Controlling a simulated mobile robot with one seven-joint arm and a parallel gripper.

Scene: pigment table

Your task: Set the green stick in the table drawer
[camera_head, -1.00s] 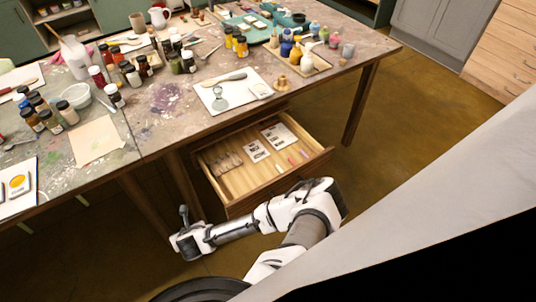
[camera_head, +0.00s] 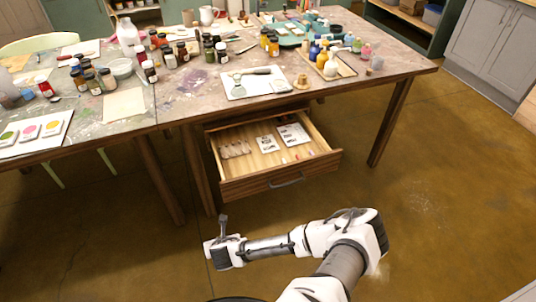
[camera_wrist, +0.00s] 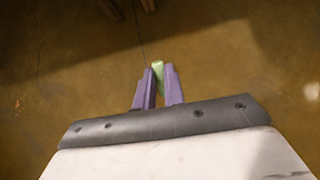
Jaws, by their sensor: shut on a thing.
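My gripper (camera_wrist: 159,70) has two purple fingers in the wrist view. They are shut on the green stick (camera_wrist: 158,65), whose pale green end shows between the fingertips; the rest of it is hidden. Bare floor lies below. In the head view my wrist is low, in front of and below the table drawer (camera_head: 245,188); the fingers and stick cannot be made out there. The wooden drawer is pulled open under the table, with a handle on its front. Inside are brown pieces at left, white cards in the middle and small coloured sticks at right.
The table (camera_head: 182,110) above the drawer is crowded with paint jars, bottles and trays. A table leg (camera_head: 390,122) stands right of the drawer. Open floor (camera_head: 440,210) lies in front and to the right. Grey cabinets (camera_head: 485,50) stand at the back right.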

